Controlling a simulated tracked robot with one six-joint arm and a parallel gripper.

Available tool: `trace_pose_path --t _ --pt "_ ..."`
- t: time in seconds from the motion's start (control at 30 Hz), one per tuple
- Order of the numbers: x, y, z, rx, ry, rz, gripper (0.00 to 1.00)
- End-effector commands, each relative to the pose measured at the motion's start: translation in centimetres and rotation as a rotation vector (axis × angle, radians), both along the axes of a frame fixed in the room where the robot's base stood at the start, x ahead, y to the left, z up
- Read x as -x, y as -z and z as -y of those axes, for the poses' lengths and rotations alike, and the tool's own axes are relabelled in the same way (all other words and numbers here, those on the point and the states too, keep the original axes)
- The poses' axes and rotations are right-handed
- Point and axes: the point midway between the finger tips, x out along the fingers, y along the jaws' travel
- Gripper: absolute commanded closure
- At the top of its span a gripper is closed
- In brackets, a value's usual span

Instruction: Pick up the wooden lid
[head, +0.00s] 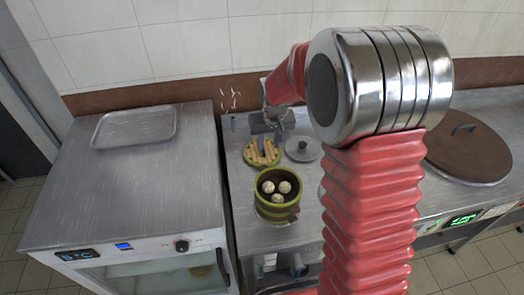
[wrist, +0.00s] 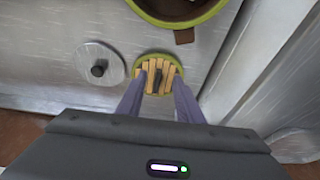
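The wooden lid (head: 262,152) is a small round lid of pale slats with a green rim. It lies flat on the steel counter behind the bamboo steamer. In the wrist view the lid (wrist: 170,72) is just beyond my fingers, with a dark handle at its middle. My gripper (head: 266,141) is above the lid, fingers pointing down. In the wrist view my gripper (wrist: 158,80) is open, one finger on each side of the lid's middle. Nothing is held. Whether the fingers touch the lid cannot be told.
A green-rimmed steamer (head: 276,207) with 3 white buns stands in front of the lid. A grey metal lid (head: 304,150) with a knob lies to its right. A large brown lid (head: 467,160) is far right. An empty tray (head: 135,127) rests on the left cabinet.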

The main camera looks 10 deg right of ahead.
Motion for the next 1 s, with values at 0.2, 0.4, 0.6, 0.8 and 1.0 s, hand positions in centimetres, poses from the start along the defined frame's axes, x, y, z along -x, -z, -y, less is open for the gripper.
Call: trace_pose_path --t 0.2,0.4,0.6,0.8,1.0 --pt "-3.7 -2.2 -0.1 0.004 -0.004 0.111 0.67" --pt "-3.8 -2.3 -0.6 0.003 -0.013 0.115 0.67" --pt "-3.9 -2.0 -0.7 0.003 -0.016 0.113 0.67" --pt "-4.5 -0.2 -0.7 0.003 -0.016 0.111 0.67" --pt "-5.5 2.2 -0.8 0.003 -0.016 0.111 0.67"
